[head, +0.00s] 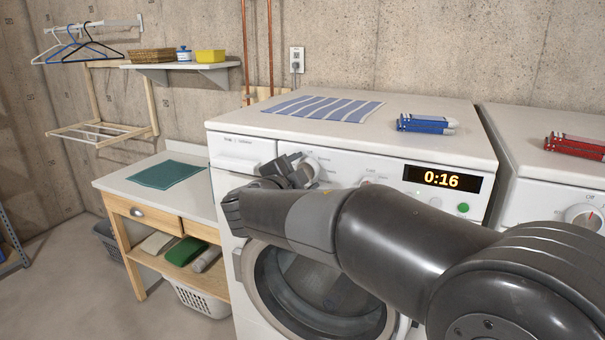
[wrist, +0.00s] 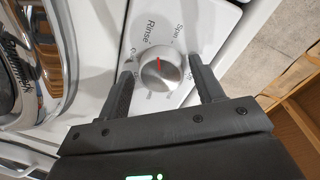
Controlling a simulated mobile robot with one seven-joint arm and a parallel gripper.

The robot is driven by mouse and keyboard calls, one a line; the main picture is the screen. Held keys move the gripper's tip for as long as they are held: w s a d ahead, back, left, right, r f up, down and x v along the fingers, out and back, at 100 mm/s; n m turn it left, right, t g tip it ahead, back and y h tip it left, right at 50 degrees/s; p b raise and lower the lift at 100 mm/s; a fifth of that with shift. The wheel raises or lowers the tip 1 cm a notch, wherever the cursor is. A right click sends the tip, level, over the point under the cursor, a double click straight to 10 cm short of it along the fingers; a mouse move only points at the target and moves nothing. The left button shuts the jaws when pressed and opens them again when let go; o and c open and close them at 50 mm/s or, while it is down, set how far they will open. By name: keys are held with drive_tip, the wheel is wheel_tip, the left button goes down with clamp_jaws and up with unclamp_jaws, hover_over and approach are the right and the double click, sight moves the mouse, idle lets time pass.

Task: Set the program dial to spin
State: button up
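The program dial (wrist: 161,70) is a round silver knob with a red pointer, on the washer's white front panel. In the wrist view its pointer points up, toward the word Rinse; Spin is printed to the right of Rinse. My gripper (wrist: 161,66) is open, one finger on each side of the dial, with visible gaps to it. In the head view my gripper (head: 285,172) is at the washer (head: 225,195), and the dial (head: 311,165) is partly hidden behind it. The washer's display (head: 441,179) reads 0:16.
A striped cloth (head: 322,108) and blue boxes (head: 425,123) lie on the washer. A second machine (head: 520,180) with red boxes (head: 575,145) stands at right. A wooden table (head: 150,210) with a green cloth stands at left. The round door (head: 310,290) is below my arm.

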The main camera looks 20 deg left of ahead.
drive_tip(key=shift+o, duration=0.7)
drive_tip(key=shift+r, duration=0.1)
drive_tip(key=s, duration=1)
drive_tip(key=shift+s+a+r, duration=0.15)
drive_tip(key=shift+s+r, duration=0.25)
drive_tip(key=shift+n, duration=0.3)
